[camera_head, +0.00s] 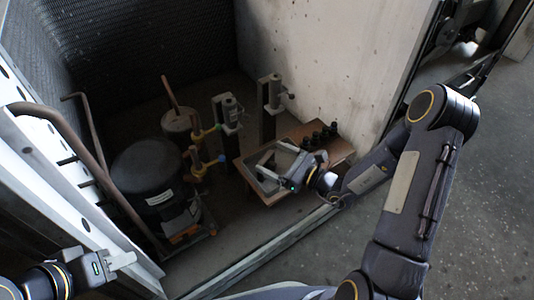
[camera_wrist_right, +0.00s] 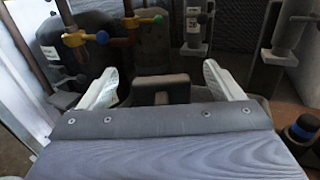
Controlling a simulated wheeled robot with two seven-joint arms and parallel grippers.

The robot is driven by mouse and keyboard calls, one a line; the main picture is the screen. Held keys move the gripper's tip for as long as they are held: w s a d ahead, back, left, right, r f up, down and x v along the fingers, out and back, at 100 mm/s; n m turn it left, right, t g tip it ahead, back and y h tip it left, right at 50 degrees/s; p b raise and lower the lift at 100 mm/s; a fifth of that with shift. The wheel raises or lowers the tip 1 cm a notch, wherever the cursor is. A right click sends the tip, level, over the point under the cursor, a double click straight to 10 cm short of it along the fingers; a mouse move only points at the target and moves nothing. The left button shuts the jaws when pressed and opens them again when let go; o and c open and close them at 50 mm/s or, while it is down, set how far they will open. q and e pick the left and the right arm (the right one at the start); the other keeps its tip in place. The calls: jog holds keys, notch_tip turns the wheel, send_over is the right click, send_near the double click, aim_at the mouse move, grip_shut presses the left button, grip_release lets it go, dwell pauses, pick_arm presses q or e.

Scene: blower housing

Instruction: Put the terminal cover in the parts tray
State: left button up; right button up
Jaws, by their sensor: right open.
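My right gripper (camera_head: 266,168) is over a shallow tray-like box on the brown bench (camera_head: 334,146) in the head view. In the right wrist view its two pale fingers stand wide apart, so the right gripper (camera_wrist_right: 162,82) is open. A dark block (camera_wrist_right: 163,90) shows between and beyond the fingers, apart from both; it may be the terminal cover, but I cannot tell for sure. The tray (camera_head: 245,168) is partly hidden by the gripper. My left gripper (camera_head: 120,260) is at the lower left in the head view, and its finger gap does not show clearly.
A black compressor tank (camera_head: 145,170) stands left of the bench, with valves with coloured handles (camera_head: 198,165) beside it. Metal cylinders on stands (camera_head: 229,110) are behind. Several black knobs (camera_head: 320,137) sit at the bench's back. A concrete wall (camera_head: 320,60) rises behind.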

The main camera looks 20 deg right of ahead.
jog(key=p+v, duration=0.1)
jog(key=v, duration=0.8)
jog(key=s+a+r+n+g, duration=0.8)
jog(key=s+r+n+g, duration=0.35)
jog(key=n, duration=0.55)
jog(key=s+d+r+n+t+h, duration=0.3)
jog(key=s+d+n+t+h, duration=0.1)
jog(key=s+d+n+h, duration=0.2)
jog(key=s+n+h, duration=0.1)
jog(key=n+h, duration=0.1)
jog(key=n, duration=0.1)
jog(key=shift+s+d, duration=0.25)
jog(key=shift+s, duration=0.05)
